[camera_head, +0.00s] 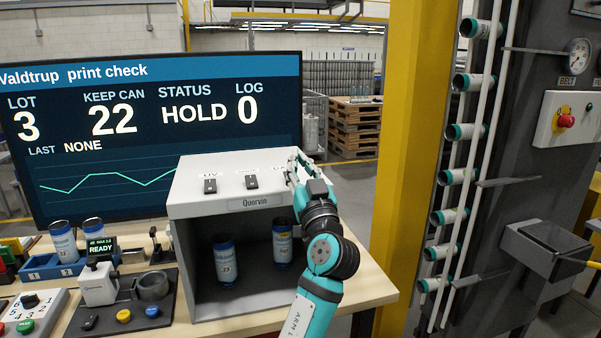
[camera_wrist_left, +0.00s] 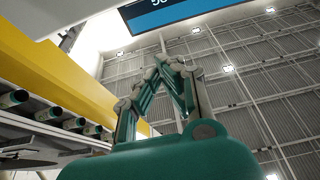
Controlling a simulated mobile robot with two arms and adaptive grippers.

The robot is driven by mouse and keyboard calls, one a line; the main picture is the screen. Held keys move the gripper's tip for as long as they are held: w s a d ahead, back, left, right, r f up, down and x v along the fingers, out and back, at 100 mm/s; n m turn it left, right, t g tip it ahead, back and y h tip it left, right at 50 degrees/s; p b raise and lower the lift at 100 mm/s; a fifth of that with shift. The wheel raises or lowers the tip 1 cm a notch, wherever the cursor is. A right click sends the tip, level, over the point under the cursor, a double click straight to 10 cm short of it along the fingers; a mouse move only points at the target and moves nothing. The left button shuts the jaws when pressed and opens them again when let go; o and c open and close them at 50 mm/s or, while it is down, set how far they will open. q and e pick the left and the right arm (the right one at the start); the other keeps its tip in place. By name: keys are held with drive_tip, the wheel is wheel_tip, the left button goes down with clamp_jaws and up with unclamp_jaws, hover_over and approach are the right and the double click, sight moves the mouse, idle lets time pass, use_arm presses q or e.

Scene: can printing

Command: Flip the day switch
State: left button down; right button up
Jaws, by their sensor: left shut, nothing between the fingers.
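The grey Quorvin box (camera_head: 256,204) stands on the bench with an open front and a row of small black switches on its top. The left switch (camera_head: 210,186) has a label that reads like UV. The middle switch (camera_head: 251,182) has a label too small to read. A third label (camera_head: 279,168) at the right is partly hidden by my left gripper (camera_head: 294,162), so I cannot tell which switch is day. This gripper is shut and empty over the box top's right end; contact with a switch cannot be told. Its closed fingers (camera_wrist_left: 172,66) also show in the left wrist view.
Two blue cans, one left (camera_head: 225,262) and one right (camera_head: 282,245), stand inside the box. A large screen (camera_head: 150,150) is behind it, reading HOLD. A can meter (camera_head: 98,285) stands to the left. A yellow post (camera_head: 405,130) and can chute (camera_head: 462,130) are right.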

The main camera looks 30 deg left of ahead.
use_arm(q)
drive_tip(key=s+d+f+b, duration=0.3)
drive_tip(key=s+d+f, duration=0.1)
drive_tip(key=f, duration=0.1)
drive_tip(key=shift+d+f, duration=0.15)
drive_tip(key=shift+d, duration=0.2)
use_arm(e)
drive_tip(key=f, duration=0.4)
drive_tip(key=shift+w+a+f, duration=0.2)
drive_tip(key=shift+a+f, duration=0.1)
drive_tip(key=shift+a, duration=0.05)
use_arm(q)
drive_tip(key=shift+s+d, duration=0.1)
drive_tip(key=shift+s, duration=0.05)
use_arm(e)
drive_tip(key=shift+d, duration=0.15)
